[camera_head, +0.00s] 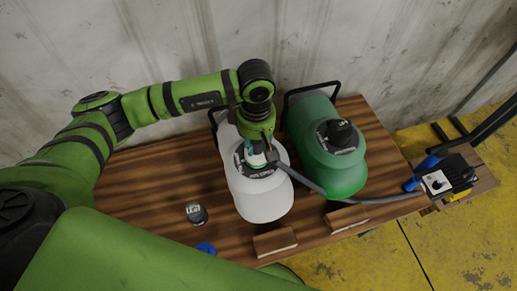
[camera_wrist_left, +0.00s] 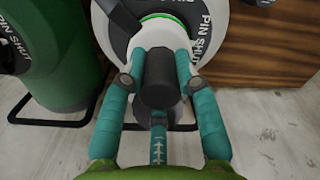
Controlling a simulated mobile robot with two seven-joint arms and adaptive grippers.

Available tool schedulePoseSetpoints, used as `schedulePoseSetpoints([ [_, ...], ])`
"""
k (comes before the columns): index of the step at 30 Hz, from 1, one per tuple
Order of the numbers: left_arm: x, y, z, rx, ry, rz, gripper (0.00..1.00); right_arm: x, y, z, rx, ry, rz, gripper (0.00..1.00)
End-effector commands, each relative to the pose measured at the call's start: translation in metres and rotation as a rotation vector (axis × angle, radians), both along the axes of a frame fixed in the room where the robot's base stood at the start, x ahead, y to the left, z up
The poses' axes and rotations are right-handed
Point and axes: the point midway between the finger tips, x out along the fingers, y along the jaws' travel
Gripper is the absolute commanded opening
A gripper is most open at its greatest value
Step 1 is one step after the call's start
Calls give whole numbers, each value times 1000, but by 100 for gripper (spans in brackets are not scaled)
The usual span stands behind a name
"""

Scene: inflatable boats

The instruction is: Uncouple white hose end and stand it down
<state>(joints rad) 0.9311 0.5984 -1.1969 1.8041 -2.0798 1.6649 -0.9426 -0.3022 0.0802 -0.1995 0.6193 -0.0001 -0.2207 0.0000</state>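The white container (camera_head: 262,200) stands on the wooden table with a dark lettered collar around its top opening. The grey hose (camera_head: 310,184) runs from its top to the right, past the green container. My left gripper (camera_head: 258,148) reaches down over the white container's top. In the left wrist view its teal fingers (camera_wrist_left: 160,62) sit against both sides of a dark cylindrical hose end (camera_wrist_left: 161,80), shut on it. The hose end stands at the collar (camera_wrist_left: 180,22); whether it is still seated is hidden. My right gripper is not in view.
A green container (camera_head: 340,172) with a black cap stands close on the right. A small dark lettered cap (camera_head: 196,214) and a blue piece (camera_head: 206,248) lie at the front left. Wooden blocks (camera_head: 275,241) line the front edge. A pump unit (camera_head: 450,178) is at right.

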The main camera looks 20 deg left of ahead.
Motion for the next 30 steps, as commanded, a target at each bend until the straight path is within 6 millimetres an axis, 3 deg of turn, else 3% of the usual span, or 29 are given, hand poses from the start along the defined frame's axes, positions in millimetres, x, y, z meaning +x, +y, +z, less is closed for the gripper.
schedulePoseSetpoints([
  [7,0,0,-1,0,1,40,0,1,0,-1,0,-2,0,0],
  [15,-1,0,-2,1,3,333,0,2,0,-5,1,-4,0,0],
  [25,-1,0,-2,1,4,375,0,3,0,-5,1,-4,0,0],
  [30,-1,-1,-2,0,4,571,0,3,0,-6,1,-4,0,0],
])
